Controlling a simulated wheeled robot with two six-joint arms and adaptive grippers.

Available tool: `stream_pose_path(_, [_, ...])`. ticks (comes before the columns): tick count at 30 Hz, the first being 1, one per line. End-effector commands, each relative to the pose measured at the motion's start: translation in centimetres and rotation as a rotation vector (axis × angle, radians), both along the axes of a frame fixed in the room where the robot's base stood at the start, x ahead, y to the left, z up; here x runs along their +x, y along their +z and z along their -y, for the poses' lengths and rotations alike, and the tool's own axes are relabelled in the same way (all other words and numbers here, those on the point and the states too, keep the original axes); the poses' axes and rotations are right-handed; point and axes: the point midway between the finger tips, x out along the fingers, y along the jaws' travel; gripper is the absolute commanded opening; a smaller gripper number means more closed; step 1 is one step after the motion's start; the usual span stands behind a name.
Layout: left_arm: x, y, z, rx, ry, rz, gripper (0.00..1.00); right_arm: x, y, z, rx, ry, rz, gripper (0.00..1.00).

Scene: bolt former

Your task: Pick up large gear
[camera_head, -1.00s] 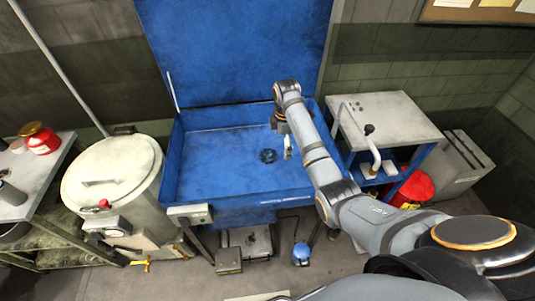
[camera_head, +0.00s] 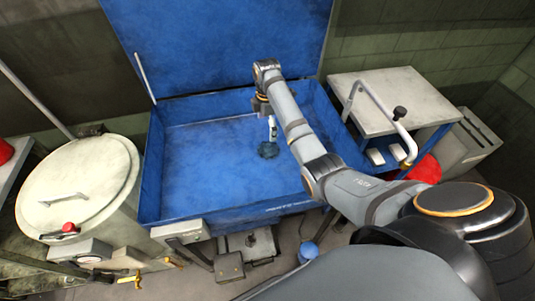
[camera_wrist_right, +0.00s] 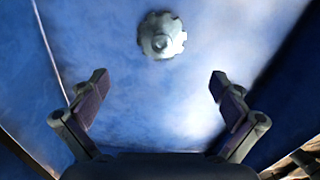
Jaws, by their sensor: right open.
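The large gear (camera_head: 268,151) is a small dark toothed disc lying on the floor of the blue open tub. In the right wrist view the gear (camera_wrist_right: 161,35) looks grey, with a raised round hub, near the top centre. My right gripper (camera_head: 271,132) hangs over the tub close to the gear, partly hidden by its own arm. In the wrist view its two fingers (camera_wrist_right: 158,82) are spread wide and empty, with the gear beyond their tips and apart from them. My left gripper is not in view.
The tub's front wall (camera_head: 245,212) and raised blue lid (camera_head: 225,45) bound the work space. A round lidded drum (camera_head: 80,185) stands left. A side table (camera_head: 385,100) with a bent pipe (camera_head: 375,105) stands right, close to my arm. The tub's left floor is clear.

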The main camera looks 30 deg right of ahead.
Motion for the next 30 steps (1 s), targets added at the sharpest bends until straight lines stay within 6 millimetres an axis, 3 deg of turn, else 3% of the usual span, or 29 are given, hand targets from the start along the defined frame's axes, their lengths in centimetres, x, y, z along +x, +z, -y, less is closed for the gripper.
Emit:
stream_pose_path(5, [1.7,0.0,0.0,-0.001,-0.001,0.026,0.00,0.0,-0.5,0.0,0.000,0.000,-0.001,1.00])
stream_pose_path(9, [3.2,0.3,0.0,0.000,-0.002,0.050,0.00,-0.1,-2.8,0.0,0.000,0.000,-0.004,1.00])
stream_pose_path(14, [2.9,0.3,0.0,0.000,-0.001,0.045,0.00,-0.1,-5.0,0.0,0.000,0.000,-0.002,1.00])
stream_pose_path(20, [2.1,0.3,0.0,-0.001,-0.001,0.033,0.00,-0.1,-5.7,0.1,0.000,0.000,0.000,1.00])
stream_pose_path(30, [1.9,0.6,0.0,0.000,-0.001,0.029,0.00,-0.4,-10.5,0.4,0.000,0.000,-0.001,1.00])
